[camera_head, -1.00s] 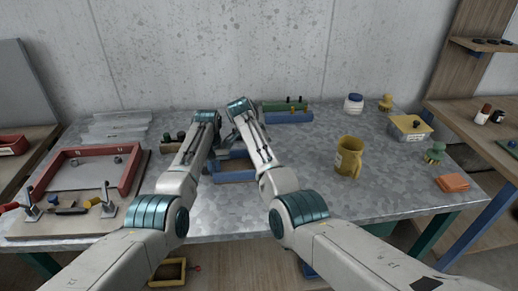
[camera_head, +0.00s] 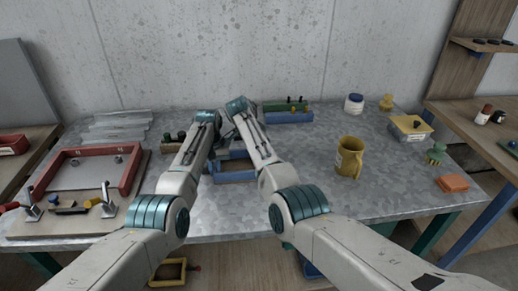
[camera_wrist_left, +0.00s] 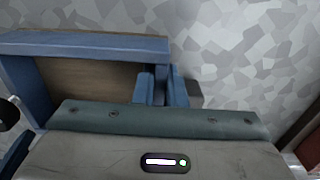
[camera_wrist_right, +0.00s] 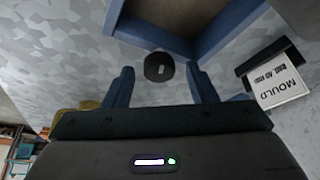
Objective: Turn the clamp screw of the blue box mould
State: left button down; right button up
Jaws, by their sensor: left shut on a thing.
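The blue box mould (camera_head: 235,177) sits on the grey bench beneath my two wrists, which hide part of it in the head view. In the left wrist view, its blue frame (camera_wrist_left: 90,43) shows around a brown inside. My left gripper (camera_wrist_left: 160,80) is shut on a blue wall of the mould. In the right wrist view, the dark round knob of the clamp screw (camera_wrist_right: 158,72) stands outside a blue wall. My right gripper (camera_wrist_right: 160,68) is open, with one finger on each side of the knob and a gap on both sides.
A label reading MOULD (camera_wrist_right: 280,87) is close to my right fingers. A red-framed mould (camera_head: 131,178) lies left, a green and blue mould (camera_head: 289,117) behind. A yellow mug (camera_head: 350,158) stands right. The bench between mug and blue mould is clear.

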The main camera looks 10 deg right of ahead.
jog(key=n+y, duration=0.1)
jog(key=n, duration=0.2)
jog(key=n+t+y, duration=0.1)
jog(key=n, duration=0.2)
jog(key=shift+s+d, duration=0.1)
jog(key=shift+d, duration=0.05)
jog(key=n, duration=0.2)
jog(key=n+t+y, duration=0.1)
jog(key=n, duration=0.1)
jog(key=shift+d+n+y, duration=0.1)
jog(key=shift+n+y, duration=0.2)
jog(key=n+y, duration=0.1)
jog(key=n, duration=0.2)
jog(key=v, duration=1.2)
jog(key=shift+d+n, duration=0.2)
jog(key=shift+n, duration=0.1)
